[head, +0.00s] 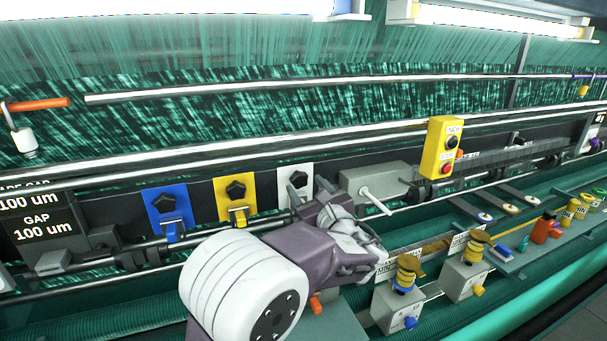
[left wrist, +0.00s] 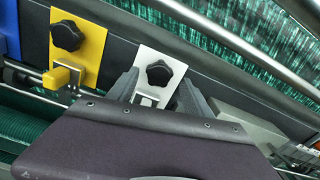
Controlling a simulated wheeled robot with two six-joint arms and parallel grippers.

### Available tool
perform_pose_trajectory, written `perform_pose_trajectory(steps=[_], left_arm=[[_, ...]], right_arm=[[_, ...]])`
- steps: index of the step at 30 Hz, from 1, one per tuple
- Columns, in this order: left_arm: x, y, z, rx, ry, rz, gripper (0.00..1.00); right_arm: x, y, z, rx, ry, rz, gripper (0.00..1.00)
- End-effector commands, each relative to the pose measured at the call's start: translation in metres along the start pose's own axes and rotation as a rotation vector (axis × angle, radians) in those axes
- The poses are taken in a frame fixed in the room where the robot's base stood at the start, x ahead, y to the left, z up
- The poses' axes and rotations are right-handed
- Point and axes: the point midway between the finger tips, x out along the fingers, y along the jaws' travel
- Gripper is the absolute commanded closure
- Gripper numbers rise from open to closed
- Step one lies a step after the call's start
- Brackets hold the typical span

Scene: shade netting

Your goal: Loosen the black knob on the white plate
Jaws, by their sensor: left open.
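The white plate (head: 284,176) is mounted on the dark rail, to the right of the yellow plate, with a black lobed knob (head: 298,179) on its upper part. In the left wrist view the white plate (left wrist: 146,52) and its knob (left wrist: 159,73) show clearly. My left gripper (head: 310,191) is open in front of the plate's lower part. In the left wrist view its two grey fingers (left wrist: 158,92) stand on either side of the plate, the knob showing between and just beyond them. I cannot tell whether they touch anything. The plate's lower part is partly hidden by my gripper.
A yellow plate (head: 223,193) and a blue plate (head: 157,196) with similar black knobs sit to the left. A grey box with a lever (head: 376,184) is close on the right. A yellow button box (head: 440,148) stands further right. Long metal bars run above and below.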

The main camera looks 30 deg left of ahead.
Motion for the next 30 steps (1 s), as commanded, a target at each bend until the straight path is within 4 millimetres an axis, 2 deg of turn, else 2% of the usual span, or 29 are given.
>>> perform_pose_trajectory(steps=[1, 7, 17, 20, 21, 24, 27, 30], left_arm=[[0.011, 0.000, 0.006, 0.003, 0.001, 0.005, 0.41], [0.042, 0.000, 0.003, 0.000, 0.003, 0.002, 0.41], [0.049, 0.000, -0.001, -0.002, 0.002, 0.000, 0.41], [0.049, 0.000, -0.001, -0.002, 0.002, 0.000, 0.66], [0.049, 0.000, -0.001, -0.002, 0.002, 0.000, 0.77], [0.049, 0.000, -0.001, -0.002, 0.002, 0.000, 1.00], [0.049, 0.001, -0.003, -0.012, 0.002, 0.000, 1.00], [0.049, 0.002, -0.009, -0.065, 0.000, 0.000, 1.00]], right_arm=[[-0.013, 0.000, -0.001, 0.000, 0.001, 0.000, 0.41], [-0.027, -0.001, -0.003, -0.001, 0.001, 0.000, 0.41], [-0.027, -0.001, -0.003, -0.001, 0.002, 0.000, 0.41], [-0.027, -0.001, -0.003, -0.001, 0.002, 0.000, 0.41], [-0.027, -0.001, -0.003, -0.001, 0.002, 0.000, 0.41], [-0.027, -0.001, -0.003, -0.001, 0.002, 0.000, 0.41], [-0.022, -0.001, -0.003, -0.001, 0.002, 0.000, 0.41], [-0.001, 0.000, -0.001, -0.001, 0.002, 0.000, 0.41]])
